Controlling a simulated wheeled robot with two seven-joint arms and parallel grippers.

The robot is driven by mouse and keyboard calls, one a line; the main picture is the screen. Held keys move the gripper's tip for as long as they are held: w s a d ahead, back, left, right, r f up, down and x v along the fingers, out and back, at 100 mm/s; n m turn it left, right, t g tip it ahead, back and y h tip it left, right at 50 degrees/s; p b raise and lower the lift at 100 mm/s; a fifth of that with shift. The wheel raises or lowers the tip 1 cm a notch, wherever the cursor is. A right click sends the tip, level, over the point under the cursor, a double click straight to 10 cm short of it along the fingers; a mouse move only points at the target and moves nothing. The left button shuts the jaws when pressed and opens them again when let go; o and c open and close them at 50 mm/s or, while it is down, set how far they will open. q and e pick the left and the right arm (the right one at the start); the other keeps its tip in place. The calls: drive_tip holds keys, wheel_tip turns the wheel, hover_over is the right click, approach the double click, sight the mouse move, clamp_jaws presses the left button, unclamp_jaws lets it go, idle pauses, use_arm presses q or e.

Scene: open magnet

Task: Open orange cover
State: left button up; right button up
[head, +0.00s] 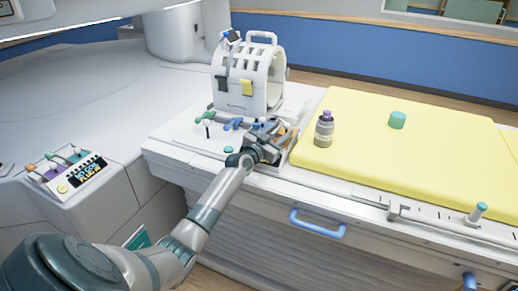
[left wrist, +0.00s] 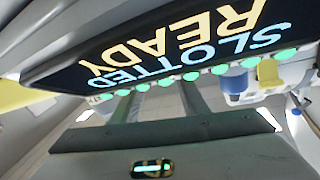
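My left gripper (head: 270,143) is low over the right end of the white platform, just left of the yellow pad. A small orange-tan patch (head: 287,137) shows right beside it, mostly hidden by the gripper; I cannot tell whether this is the orange cover. In the left wrist view, two grey finger bars run up from the gripper body, apart from each other. Their tips are hidden behind a dark display (left wrist: 185,45) reading "SLOTTED READY", upside down, so I cannot tell what they touch. My right gripper is not in view.
A white ring-shaped coil (head: 246,80) with a yellow latch stands behind the gripper. A control box (head: 78,172) is at left. A blue handle (head: 317,226) is on the front.

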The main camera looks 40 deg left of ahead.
use_arm(q)
drive_tip(key=s, duration=0.6)
drive_tip(key=shift+d+f, duration=0.1)
drive_tip(key=s+b, duration=0.1)
drive_tip(key=s, duration=0.8)
drive_tip(key=shift+d+b, duration=0.15)
drive_tip(key=shift+b, duration=0.2)
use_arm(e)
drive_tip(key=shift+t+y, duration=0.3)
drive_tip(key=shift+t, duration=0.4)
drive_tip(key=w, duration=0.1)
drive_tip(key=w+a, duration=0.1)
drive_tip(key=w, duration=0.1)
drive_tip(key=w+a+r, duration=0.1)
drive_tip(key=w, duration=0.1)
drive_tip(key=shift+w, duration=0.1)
